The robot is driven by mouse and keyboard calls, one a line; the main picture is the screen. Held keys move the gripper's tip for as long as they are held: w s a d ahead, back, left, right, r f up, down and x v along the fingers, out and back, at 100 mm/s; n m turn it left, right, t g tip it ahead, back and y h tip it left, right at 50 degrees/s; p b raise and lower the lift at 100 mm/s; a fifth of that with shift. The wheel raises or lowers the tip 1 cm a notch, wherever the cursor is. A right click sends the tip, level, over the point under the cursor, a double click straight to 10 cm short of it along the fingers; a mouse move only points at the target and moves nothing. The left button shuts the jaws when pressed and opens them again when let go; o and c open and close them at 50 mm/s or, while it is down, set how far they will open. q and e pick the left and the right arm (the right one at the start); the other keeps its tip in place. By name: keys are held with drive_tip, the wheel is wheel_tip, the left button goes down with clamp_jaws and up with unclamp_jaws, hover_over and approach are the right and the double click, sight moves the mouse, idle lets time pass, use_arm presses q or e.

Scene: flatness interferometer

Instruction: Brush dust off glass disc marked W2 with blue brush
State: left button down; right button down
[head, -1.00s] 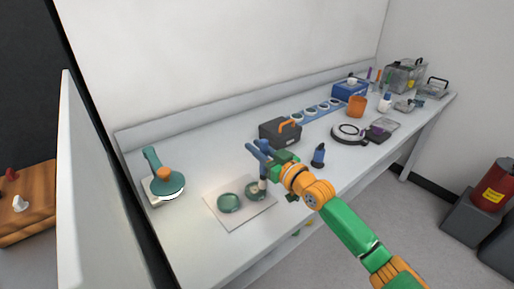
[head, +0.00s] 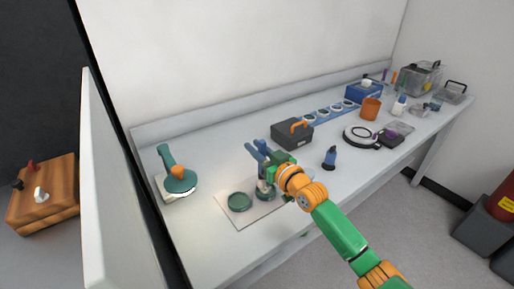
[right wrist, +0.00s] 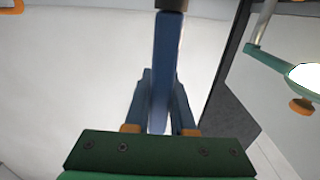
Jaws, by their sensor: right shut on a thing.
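My right gripper (head: 258,152) is shut on the blue brush, whose blue handle (right wrist: 165,60) stands between the fingers in the right wrist view. In the head view the brush points down, its head (head: 262,184) over or on the right-hand green glass disc (head: 268,196). I cannot tell whether the bristles touch the glass. A second green disc (head: 240,202) lies to the left on the same pale mat (head: 238,220). The W2 mark and any dust are too small to make out. My left gripper is not in view.
A teal lamp (head: 180,183) stands left of the mat. A dark case with orange handle (head: 292,134) is behind the gripper, and a small blue bottle (head: 329,158) is to its right. A blue strip with discs (head: 322,118) lies at the back. Bench is clear left of the case.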

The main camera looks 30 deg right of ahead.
drive_tip(key=shift+f+b, duration=0.4)
drive_tip(key=shift+f, duration=0.15)
idle(0.4)
drive_tip(key=shift+s+d, duration=0.7)
drive_tip(key=shift+d, duration=0.1)
drive_tip(key=shift+s+d+p, duration=0.3)
drive_tip(key=shift+s+d, duration=0.05)
drive_tip(key=shift+d, duration=0.25)
drive_tip(key=shift+r, duration=0.15)
